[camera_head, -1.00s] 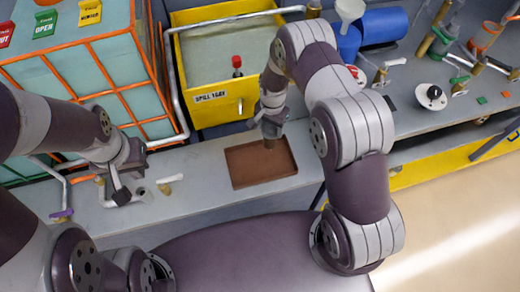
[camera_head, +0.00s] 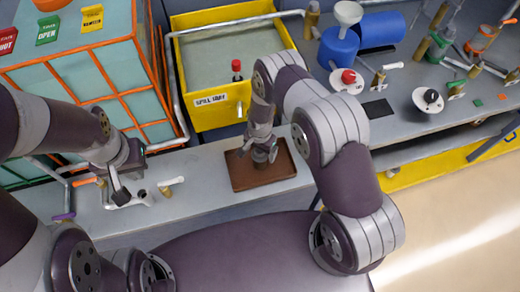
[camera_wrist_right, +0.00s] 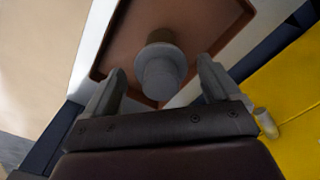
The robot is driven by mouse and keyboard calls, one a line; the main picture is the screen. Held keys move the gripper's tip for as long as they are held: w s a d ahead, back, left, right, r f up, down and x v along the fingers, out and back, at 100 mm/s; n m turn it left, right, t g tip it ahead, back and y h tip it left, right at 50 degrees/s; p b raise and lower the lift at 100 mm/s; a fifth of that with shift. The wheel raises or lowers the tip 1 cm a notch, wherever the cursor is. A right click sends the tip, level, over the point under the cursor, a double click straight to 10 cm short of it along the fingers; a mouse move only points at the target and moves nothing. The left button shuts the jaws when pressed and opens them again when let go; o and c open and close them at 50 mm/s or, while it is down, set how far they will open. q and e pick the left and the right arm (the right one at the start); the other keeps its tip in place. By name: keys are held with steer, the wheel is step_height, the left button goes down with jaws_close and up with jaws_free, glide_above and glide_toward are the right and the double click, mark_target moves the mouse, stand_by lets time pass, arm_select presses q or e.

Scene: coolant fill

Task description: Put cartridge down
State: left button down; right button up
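The cartridge is a short cylinder (camera_wrist_right: 161,75) with a grey top; in the right wrist view it stands in the brown tray (camera_wrist_right: 122,40). The tray also shows on the bench in the head view (camera_head: 244,180). My right gripper (camera_head: 262,160) is low over the tray. In the right wrist view its fingers (camera_wrist_right: 158,88) are spread, one on each side of the cartridge, with gaps visible. In the head view the gripper largely hides the cartridge. My left gripper (camera_head: 124,190) is at the bench's left part; its finger opening is unclear.
A yellow spill bin (camera_head: 225,112) with a red-capped bottle (camera_head: 236,70) stands behind the tray. A blue jug with a funnel (camera_head: 339,45), a red-knobbed disc (camera_head: 348,80) and a black-knobbed disc (camera_head: 428,100) are at the right. An orange-framed tank (camera_head: 85,75) stands at left.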

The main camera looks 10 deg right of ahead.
step_height(320, 180, up, 12)
step_height(320, 180, up, 7)
steer(key=n, duration=0.2)
glide_above(265, 156)
steer(key=s+d+r+n, duration=0.2)
steer(key=s+r+n, duration=0.1)
steer(key=s+r, duration=0.3)
steer(key=s+d+r+n+t, duration=0.1)
steer(key=s+d+r+n, duration=0.1)
steer(key=s+r, duration=0.4)
steer(key=shift+s+d+r+n+b, duration=0.2)
steer(key=shift+s+r+n+b, duration=0.1)
steer(key=shift+s+n, duration=0.55)
steer(key=shift+s, duration=0.1)
